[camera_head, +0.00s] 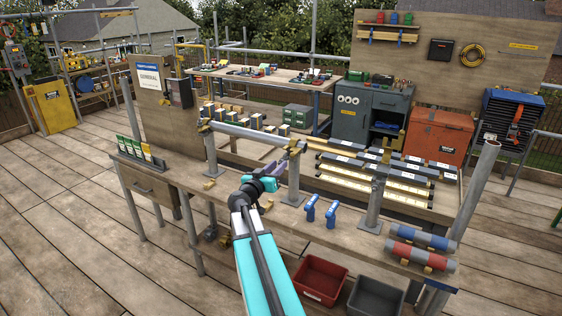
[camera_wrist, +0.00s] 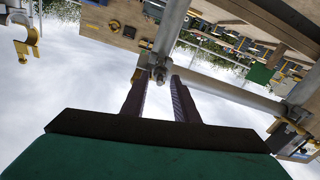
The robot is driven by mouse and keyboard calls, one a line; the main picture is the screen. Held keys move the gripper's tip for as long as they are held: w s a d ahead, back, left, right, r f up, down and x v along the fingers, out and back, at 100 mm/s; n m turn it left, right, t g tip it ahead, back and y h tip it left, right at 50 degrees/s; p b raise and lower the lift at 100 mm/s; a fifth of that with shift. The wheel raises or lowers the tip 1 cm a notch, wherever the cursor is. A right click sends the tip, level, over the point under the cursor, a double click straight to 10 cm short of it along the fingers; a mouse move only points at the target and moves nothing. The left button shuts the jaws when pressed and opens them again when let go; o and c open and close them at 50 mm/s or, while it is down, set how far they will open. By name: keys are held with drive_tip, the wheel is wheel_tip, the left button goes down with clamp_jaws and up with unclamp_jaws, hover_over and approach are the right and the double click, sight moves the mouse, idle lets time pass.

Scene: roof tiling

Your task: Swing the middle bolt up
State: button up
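The middle post (camera_head: 293,174) stands on the bench and carries a brass-coloured coupler (camera_head: 296,147) at its top. A grey tube (camera_head: 248,134) runs from it to the left post. My gripper (camera_head: 279,168) is just left of the middle post, below the coupler. In the wrist view my gripper's two dark fingers (camera_wrist: 158,82) are apart, with a clear gap between them. A small metal bolt end (camera_wrist: 160,72) shows at the fingertips, against the middle coupler (camera_wrist: 153,60). I cannot tell whether the fingers touch it. The bolt is too small to make out in the head view.
The left post (camera_head: 209,153) holds the tube's other end in a coupler (camera_head: 204,126). The right post (camera_head: 377,197) stands without a tube. Bins (camera_head: 320,278) sit below.

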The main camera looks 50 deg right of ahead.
sight(281, 161)
drive_tip(key=shift+p+x, duration=0.5)
drive_tip(key=shift+x, duration=1.25)
clamp_jaws()
